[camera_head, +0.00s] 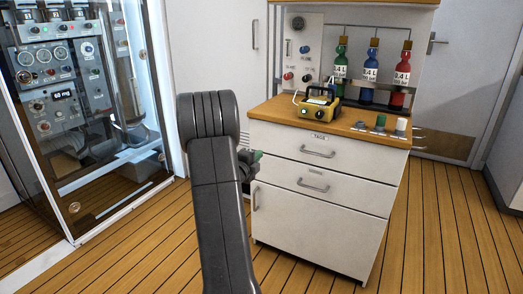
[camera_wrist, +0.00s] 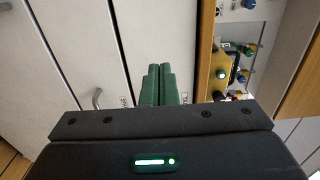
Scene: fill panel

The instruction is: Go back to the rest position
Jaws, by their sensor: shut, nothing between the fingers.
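My gripper (camera_wrist: 159,84) shows in the wrist view with its two green fingers together and nothing between them. The fingers appear apart from the cabinet, though the exact gap is hard to tell.
The white cabinet (camera_head: 316,215) has a wooden top with a yellow device (camera_head: 318,107) on it. Green, blue and red bottles (camera_head: 371,73) stand behind. A glass-fronted equipment rack (camera_head: 70,100) is at left. Wooden floor (camera_head: 440,220) is clear at right.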

